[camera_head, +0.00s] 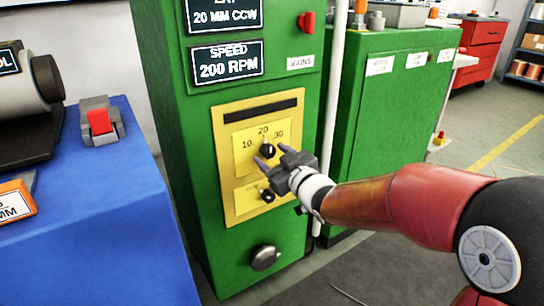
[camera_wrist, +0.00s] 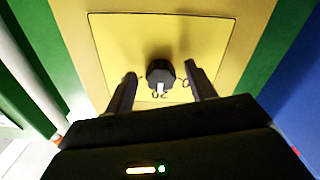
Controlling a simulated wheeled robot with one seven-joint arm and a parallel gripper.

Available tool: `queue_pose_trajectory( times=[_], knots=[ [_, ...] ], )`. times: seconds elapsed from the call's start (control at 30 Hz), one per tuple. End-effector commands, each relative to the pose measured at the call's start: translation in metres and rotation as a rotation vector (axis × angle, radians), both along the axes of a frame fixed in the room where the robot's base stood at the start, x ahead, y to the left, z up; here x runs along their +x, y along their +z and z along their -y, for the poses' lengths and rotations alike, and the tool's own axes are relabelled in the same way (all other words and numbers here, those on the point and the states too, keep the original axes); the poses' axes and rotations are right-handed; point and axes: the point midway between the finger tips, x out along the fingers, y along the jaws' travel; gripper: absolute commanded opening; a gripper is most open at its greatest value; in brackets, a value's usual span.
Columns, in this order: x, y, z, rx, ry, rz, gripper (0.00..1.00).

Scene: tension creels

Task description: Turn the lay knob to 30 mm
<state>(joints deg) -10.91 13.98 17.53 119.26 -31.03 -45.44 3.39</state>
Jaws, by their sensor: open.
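The lay knob (camera_head: 267,150) is a small black knob on a yellow plate marked 10, 20 and 30. In the wrist view the knob (camera_wrist: 160,73) shows upside down, with its white mark toward the 20. My gripper (camera_head: 273,156) is in front of the plate, its fingers toward it. In the wrist view my gripper (camera_wrist: 160,70) is open, one finger on each side of the knob, with a visible gap on both sides. I cannot tell how deep the fingertips reach along the knob.
A second black knob (camera_head: 267,196) sits below on the same panel. A round silver knob (camera_head: 265,257) is lower on the green cabinet (camera_head: 205,150). Signs above read 20 MM CCW (camera_head: 224,17) and SPEED 200 RPM (camera_head: 225,62). A red mains switch (camera_head: 306,22) is at upper right.

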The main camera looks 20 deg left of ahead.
Motion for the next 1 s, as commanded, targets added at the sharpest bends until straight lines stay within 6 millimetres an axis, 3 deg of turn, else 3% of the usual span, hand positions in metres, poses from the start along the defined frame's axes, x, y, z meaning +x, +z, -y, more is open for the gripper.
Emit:
queue_pose_trajectory(
  times=[0.37,0.7,1.0],
  knots=[
    [0.0051,-0.0001,-0.0063,-0.001,0.000,-0.001,0.55],
    [0.0051,-0.0002,-0.0059,-0.001,-0.001,0.000,0.11],
    [0.0050,0.0001,-0.0057,0.022,-0.001,-0.028,0.11]
  ],
)
